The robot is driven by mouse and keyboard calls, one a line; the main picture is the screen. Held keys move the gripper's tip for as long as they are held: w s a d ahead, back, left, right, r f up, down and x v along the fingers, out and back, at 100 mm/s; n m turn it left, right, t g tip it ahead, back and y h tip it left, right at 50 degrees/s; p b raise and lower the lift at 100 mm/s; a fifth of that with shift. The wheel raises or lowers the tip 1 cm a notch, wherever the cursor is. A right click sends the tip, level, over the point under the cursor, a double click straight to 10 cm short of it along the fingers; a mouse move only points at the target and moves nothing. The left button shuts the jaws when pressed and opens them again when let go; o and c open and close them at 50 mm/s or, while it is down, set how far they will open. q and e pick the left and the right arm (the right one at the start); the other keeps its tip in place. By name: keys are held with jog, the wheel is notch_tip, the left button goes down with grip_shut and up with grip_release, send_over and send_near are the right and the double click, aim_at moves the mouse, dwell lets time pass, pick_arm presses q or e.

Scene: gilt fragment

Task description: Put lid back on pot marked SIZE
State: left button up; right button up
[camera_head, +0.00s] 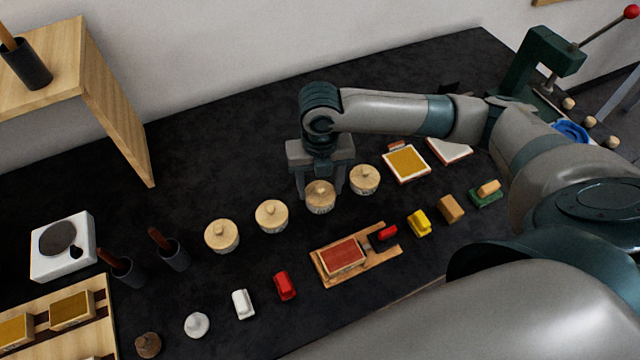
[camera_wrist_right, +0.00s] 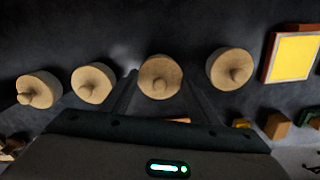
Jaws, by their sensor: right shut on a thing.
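Several round wooden pots with knobbed lids stand in a row on the dark bench. My right gripper (camera_head: 320,186) points down at the third pot from the left, its fingers on either side. It is shut on that pot's lid (camera_head: 320,192), which also shows between the fingers in the right wrist view (camera_wrist_right: 160,77). I cannot tell whether this lid rests on its pot or sits slightly above it. The other pots (camera_head: 222,236), (camera_head: 271,215) and (camera_head: 364,179) have lids on. Marks on the pot sides are too small to read. My left gripper is out of view.
In front lie a wooden tray with a red pad (camera_head: 343,256), a red block (camera_head: 285,286) and a yellow block (camera_head: 419,223). Yellow (camera_head: 407,162) and white framed pads lie right. A white scale (camera_head: 62,246) and dark cups (camera_head: 172,255) stand left. The bench behind the pots is clear.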

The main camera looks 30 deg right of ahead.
jog(key=shift+f+p, duration=0.15)
jog(key=shift+p, duration=1)
dwell(1.9)
dwell(0.4)
jog(key=o, duration=1.6)
jog(key=shift+c, duration=0.2)
jog(key=shift+r+p, duration=3.55)
jog(key=shift+p, duration=0.25)
jog(key=shift+c, duration=0.7)
grip_shut()
